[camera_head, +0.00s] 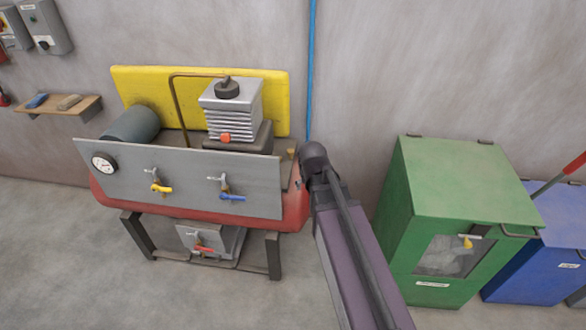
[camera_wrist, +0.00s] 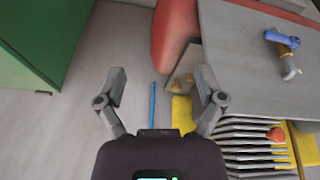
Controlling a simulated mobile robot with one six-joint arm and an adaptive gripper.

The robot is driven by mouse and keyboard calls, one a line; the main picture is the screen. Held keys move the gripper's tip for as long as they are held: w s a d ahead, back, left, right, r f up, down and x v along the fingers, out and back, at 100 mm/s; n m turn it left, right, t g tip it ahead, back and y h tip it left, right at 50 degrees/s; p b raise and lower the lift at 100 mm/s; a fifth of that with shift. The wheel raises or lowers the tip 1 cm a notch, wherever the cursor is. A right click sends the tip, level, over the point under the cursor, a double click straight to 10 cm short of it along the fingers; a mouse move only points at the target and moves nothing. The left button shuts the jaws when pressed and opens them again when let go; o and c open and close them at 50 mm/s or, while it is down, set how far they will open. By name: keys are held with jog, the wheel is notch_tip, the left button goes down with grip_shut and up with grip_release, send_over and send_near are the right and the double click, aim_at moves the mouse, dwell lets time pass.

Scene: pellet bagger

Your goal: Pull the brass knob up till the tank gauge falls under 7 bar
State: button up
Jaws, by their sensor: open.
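The brass knob (camera_head: 291,153) is a small upright piece at the right end of the red tank (camera_head: 295,212), just right of the grey panel. In the wrist view, small brass-coloured shapes (camera_wrist: 174,84) lie between and beyond my fingers, nearer the right one; I cannot tell which is the knob. My gripper (camera_wrist: 163,72) is open and empty, its fingers wide apart. In the head view my arm's end is beside the knob and largely hides the gripper. The round white tank gauge (camera_head: 104,163) is at the panel's left end; its reading is too small to tell.
The grey panel carries a yellow-handled valve (camera_head: 161,188) and a blue-handled valve (camera_head: 232,197). A finned compressor head (camera_head: 233,108) stands behind it. A green cabinet (camera_head: 465,190) stands to the right of my arm. A blue pipe (camera_head: 311,70) runs up the wall.

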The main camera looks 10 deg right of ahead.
jog(key=w+f+t+b, duration=0.2)
jog(key=w+f+b, duration=0.15)
jog(key=w, duration=0.25)
jog(key=w+f+t+b, duration=0.2)
jog(key=w+f+b, duration=0.1)
jog(key=w+b, duration=0.3)
jog(key=t+b, duration=0.5)
jog(key=b, duration=0.1)
send_near(291, 153)
jog(key=shift+s+a+r+m, duration=0.3)
jog(key=shift+s+a+r, duration=0.05)
jog(key=shift+s+r, duration=0.4)
jog(key=shift+f, duration=0.1)
jog(key=shift+d+b+x, duration=0.2)
jog(key=shift+b+x, duration=2.85)
jog(key=shift+x, duration=3.75)
jog(key=shift+s+f, duration=0.1)
jog(key=shift+f, duration=0.1)
